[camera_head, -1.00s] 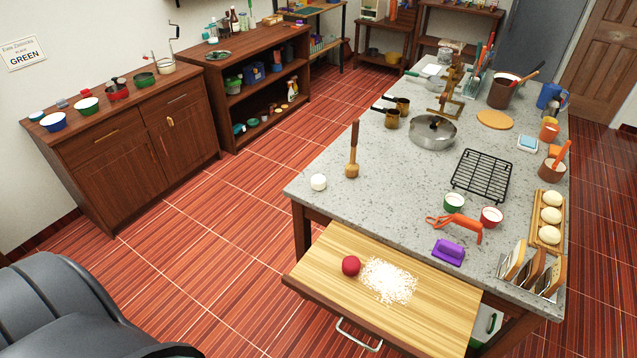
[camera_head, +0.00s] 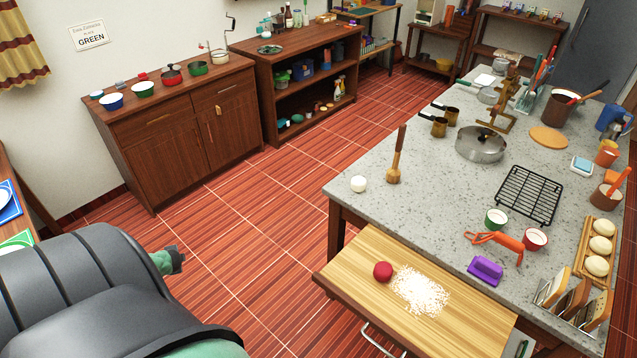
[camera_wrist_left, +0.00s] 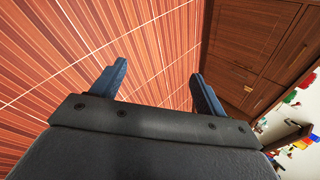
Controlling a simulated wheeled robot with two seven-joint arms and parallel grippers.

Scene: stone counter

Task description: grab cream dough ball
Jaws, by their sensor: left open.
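A small cream-white ball (camera_head: 358,184) sits alone on the near left corner of the stone counter, next to an upright wooden-handled tool (camera_head: 396,160). Several similar cream balls (camera_head: 600,245) sit in a wooden tray at the counter's right side. A dark red ball (camera_head: 382,271) rests on the pulled-out wooden board (camera_head: 345,255) beside spilled white flour. My left gripper (camera_wrist_left: 159,76) is open and empty in the left wrist view, over the red tiled floor. It is well away from the counter and the balls. My right gripper is not in view.
The counter (camera_head: 445,195) also holds a steel pot (camera_head: 481,148), a black wire rack (camera_head: 527,195), an orange peeler (camera_head: 495,241) and a purple tool (camera_head: 485,270). The wooden board juts out below the counter's near edge. A wooden cabinet (camera_head: 175,135) stands at left. The floor between is clear.

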